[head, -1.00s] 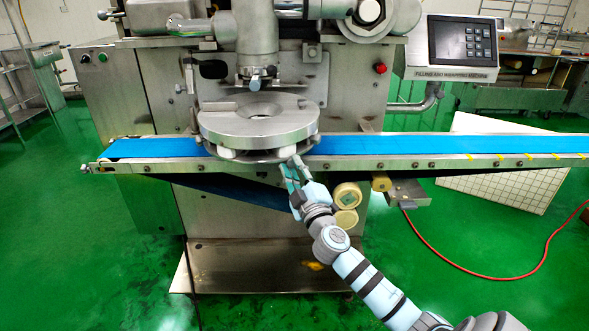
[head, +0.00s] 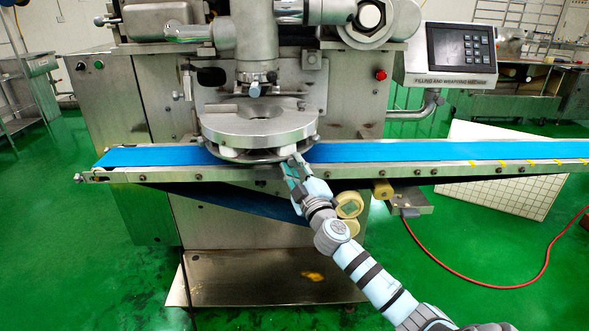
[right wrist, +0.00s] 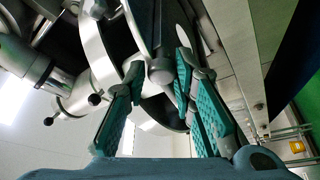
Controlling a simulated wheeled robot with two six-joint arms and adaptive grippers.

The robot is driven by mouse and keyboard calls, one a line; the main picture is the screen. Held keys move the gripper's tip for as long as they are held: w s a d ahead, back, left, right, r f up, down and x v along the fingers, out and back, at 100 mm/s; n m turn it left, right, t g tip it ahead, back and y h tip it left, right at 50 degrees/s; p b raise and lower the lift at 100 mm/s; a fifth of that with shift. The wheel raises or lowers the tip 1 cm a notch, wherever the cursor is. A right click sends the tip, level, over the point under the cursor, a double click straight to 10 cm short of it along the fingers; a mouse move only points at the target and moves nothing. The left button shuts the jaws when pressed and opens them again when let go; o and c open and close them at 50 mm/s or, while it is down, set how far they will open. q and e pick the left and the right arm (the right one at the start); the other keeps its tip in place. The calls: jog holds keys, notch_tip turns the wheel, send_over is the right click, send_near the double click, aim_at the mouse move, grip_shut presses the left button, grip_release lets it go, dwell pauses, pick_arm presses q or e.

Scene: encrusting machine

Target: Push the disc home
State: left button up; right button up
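The disc (head: 225,127) is a thick, flat grey metal ring with a central hole, lying level below the machine's nozzle (head: 254,84) and above the blue belt (head: 400,150). White pieces and a thinner plate show under its front. My right gripper (head: 294,166) is at the front right underside of the disc; whether it touches cannot be told. In the right wrist view my right gripper (right wrist: 160,90) has its teal fingers spread apart, with round metal parts beyond and between them. My left gripper is out of view.
The belt's metal front rail (head: 450,170) runs across, just behind my right arm. Cream rollers (head: 349,204) hang under the belt to the right of my wrist. A control panel (head: 461,47) stands at the upper right. A red hose (head: 470,282) lies on the open green floor.

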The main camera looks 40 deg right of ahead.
jog(key=shift+o, duration=1.4)
jog(key=shift+a+f, duration=0.1)
jog(key=v, duration=1.1)
jog(key=shift+s, duration=0.45)
jog(key=shift+f, duration=0.1)
